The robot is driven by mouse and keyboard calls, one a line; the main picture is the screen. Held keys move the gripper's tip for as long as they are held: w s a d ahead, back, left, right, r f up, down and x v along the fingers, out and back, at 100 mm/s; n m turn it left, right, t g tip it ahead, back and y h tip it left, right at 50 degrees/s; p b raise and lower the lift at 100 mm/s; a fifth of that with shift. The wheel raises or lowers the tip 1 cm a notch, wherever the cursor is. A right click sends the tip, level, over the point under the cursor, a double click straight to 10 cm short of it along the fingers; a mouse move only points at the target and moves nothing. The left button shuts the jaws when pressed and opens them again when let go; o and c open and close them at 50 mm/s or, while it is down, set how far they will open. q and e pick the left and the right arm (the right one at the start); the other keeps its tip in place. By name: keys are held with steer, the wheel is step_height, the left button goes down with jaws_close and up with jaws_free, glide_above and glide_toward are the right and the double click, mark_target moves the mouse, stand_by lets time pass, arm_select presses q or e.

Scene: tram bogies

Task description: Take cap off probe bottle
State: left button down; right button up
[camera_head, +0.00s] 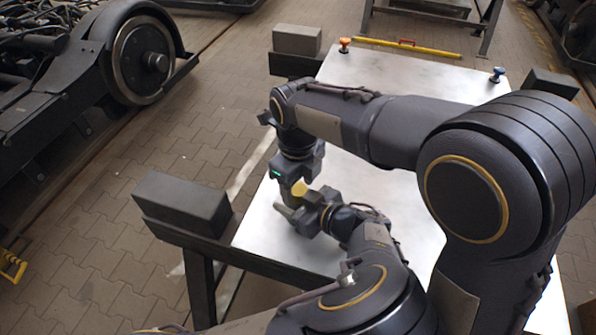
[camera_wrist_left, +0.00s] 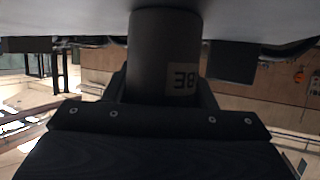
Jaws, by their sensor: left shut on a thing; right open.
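The probe bottle (camera_wrist_left: 160,50) is a dark grey cylinder with a pale label in the left wrist view, its lettering upside down. My left gripper (camera_head: 287,212) is shut on it. The gripper's two fingers flank the bottle in the left wrist view. In the head view the bottle is mostly hidden by the grippers. My right gripper (camera_head: 292,188) is open, directly above the left one and close to it. A small yellow piece (camera_head: 299,189) shows between the two grippers; I cannot tell whether it is the cap. Whether the right fingers touch anything is hidden.
The pale metal table (camera_head: 385,215) is largely bare. An orange-topped item (camera_head: 345,44) and a blue-topped one (camera_head: 497,73) stand at its far corners. Dark blocks (camera_head: 182,204) sit beside it. A yellow bar (camera_head: 407,47) lies beyond. A wheeled bogie (camera_head: 140,58) stands at the left.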

steer(key=shift+f, duration=0.35)
steer(key=c, duration=1)
steer(key=n, duration=0.3)
steer(key=o, duration=1.1)
